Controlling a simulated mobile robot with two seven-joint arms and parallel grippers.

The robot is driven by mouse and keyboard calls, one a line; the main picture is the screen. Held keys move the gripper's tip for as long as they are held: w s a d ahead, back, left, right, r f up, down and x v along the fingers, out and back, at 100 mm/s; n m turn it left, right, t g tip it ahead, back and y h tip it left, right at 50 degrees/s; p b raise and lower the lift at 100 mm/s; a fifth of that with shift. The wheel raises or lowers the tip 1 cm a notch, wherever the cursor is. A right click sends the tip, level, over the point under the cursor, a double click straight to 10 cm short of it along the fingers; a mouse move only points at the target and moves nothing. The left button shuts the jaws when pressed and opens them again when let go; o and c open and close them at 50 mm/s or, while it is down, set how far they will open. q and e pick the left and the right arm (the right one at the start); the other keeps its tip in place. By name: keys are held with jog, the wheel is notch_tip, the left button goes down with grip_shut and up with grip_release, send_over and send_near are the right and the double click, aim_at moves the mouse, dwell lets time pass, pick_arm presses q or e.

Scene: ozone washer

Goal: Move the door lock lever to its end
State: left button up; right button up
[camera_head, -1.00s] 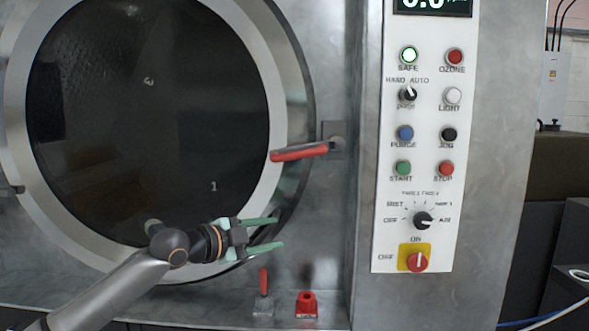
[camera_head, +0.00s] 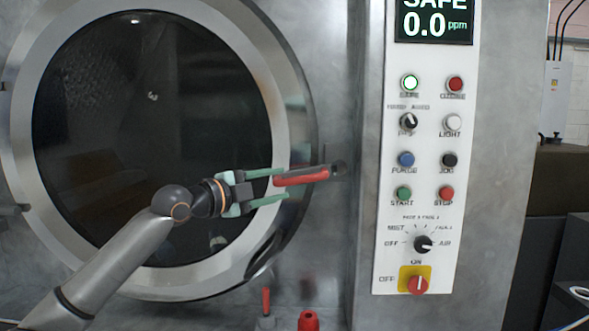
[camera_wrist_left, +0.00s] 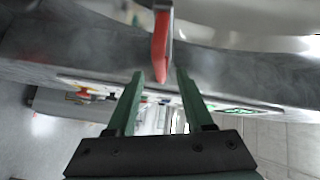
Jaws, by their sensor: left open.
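The door lock lever is a red handle (camera_head: 303,177) beside the round door's right edge. It lies nearly level, its free end to the left and its dark pivot on the steel front at right. My left gripper (camera_head: 285,182) is open at the lever's free end, one finger above and one below it in the head view. In the left wrist view the red lever (camera_wrist_left: 161,42) points toward the gap between the open green fingers (camera_wrist_left: 160,76), its tip about level with the fingertips. I cannot tell whether they touch. My right gripper is not in view.
The round glass door (camera_head: 150,150) fills the left. A white control panel (camera_head: 425,175) with buttons and knobs stands to the right of the lever. A small red-handled lever (camera_head: 266,301) and a red fitting (camera_head: 308,321) are below. Bare steel surrounds the lever.

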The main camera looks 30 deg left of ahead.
aim_at(291, 181)
pick_arm(q)
jog(key=p+x, duration=0.1)
jog(key=x, duration=0.3)
jog(key=shift+r, duration=0.15)
jog(key=shift+p+x, duration=0.35)
jog(key=shift+x, duration=0.5)
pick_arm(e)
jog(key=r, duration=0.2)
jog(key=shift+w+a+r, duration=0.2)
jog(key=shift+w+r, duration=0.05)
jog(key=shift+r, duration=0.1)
pick_arm(q)
jog(key=shift+f, duration=0.2)
grip_shut()
